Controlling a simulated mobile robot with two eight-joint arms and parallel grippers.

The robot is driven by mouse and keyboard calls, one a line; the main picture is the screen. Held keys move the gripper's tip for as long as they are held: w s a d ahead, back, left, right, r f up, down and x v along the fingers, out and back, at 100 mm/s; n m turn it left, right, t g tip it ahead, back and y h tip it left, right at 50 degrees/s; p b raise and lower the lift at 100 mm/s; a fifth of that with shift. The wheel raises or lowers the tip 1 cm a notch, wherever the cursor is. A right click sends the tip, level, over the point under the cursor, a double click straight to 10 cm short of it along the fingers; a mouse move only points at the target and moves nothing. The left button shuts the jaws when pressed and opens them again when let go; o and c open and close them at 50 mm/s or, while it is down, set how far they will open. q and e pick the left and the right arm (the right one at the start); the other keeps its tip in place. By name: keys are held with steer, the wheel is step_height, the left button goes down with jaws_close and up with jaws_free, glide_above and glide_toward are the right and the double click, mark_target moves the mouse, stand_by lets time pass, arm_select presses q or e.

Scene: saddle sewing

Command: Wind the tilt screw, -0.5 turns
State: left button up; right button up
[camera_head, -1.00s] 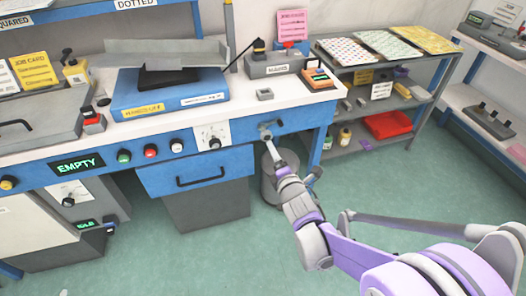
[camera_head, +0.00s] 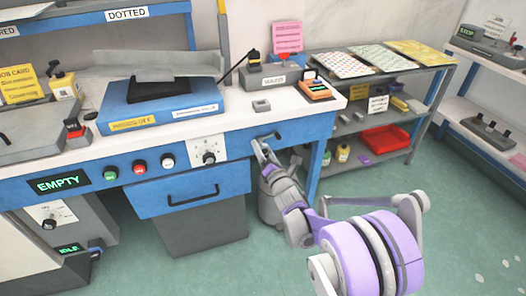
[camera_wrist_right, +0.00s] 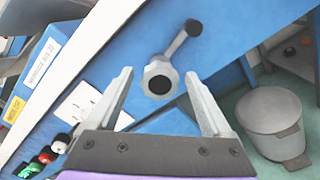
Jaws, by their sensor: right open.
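The tilt screw appears to be the grey crank (camera_head: 277,136) on the blue bench front, at the right end. In the right wrist view it is a round scalloped knob (camera_wrist_right: 160,80) with a dark centre. Its crank arm points up and right to a rounded grip (camera_wrist_right: 193,28). My right gripper (camera_head: 262,150) is at the crank and partly covers it in the head view. In the wrist view my right gripper (camera_wrist_right: 158,74) is open, with one finger on each side of the knob. No contact is visible. My left gripper is out of view.
A white dial plate (camera_head: 209,150) sits left of the crank, above a blue drawer (camera_head: 180,194). A grey bin (camera_wrist_right: 268,115) stands on the floor below right. A blue box (camera_head: 160,106) is on the bench top. Shelves (camera_head: 395,100) stand to the right.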

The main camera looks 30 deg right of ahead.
steer(key=shift+w, duration=0.35)
jaws_close()
stand_by(0.4)
